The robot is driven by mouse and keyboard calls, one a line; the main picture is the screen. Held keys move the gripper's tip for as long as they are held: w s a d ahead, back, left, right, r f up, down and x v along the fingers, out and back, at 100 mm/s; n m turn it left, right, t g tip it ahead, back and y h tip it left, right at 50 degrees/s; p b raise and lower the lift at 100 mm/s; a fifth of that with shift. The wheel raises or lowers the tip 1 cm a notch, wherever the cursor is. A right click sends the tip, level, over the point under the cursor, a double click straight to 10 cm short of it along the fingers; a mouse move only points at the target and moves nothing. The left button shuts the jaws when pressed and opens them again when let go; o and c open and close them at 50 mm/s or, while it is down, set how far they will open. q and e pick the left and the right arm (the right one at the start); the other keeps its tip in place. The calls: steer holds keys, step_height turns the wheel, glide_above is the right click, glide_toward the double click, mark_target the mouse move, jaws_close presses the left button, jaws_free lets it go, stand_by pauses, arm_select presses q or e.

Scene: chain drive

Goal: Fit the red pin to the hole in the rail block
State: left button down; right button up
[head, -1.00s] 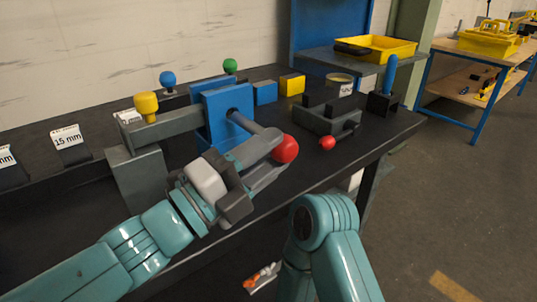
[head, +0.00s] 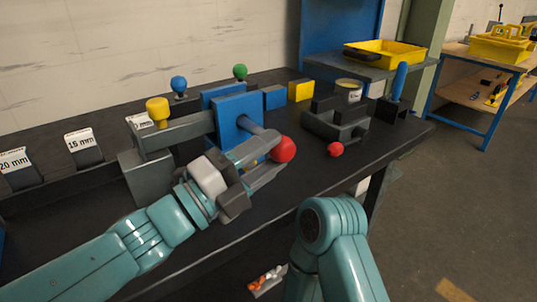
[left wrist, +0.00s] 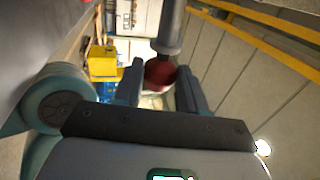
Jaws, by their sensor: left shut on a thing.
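The red pin has a red ball end (head: 284,149) and a grey shaft. My left gripper (head: 272,160) is shut on it near the ball. The shaft slants up and left to the front face of the blue rail block (head: 230,110), which sits on a grey rail. The shaft's far end is at the dark hole; how deep it reaches I cannot tell. In the left wrist view the ball (left wrist: 159,74) lies between the two fingers, with the shaft pointing up. My right gripper is out of view; only part of that arm shows.
A dark clamp (head: 338,118) with a red-knobbed handle stands right of the rail block. Yellow (head: 301,91) and blue (head: 274,97) cubes lie behind. A yellow-knobbed post (head: 158,109) stands left on the rail. The bench's front right is clear.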

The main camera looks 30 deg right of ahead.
arm_select(q)
steer(key=shift+w+r, duration=0.1)
steer(key=shift+w, duration=0.15)
steer(key=c, duration=0.6)
jaws_free()
steer(key=shift+o, duration=0.2)
steer(key=shift+a, duration=0.1)
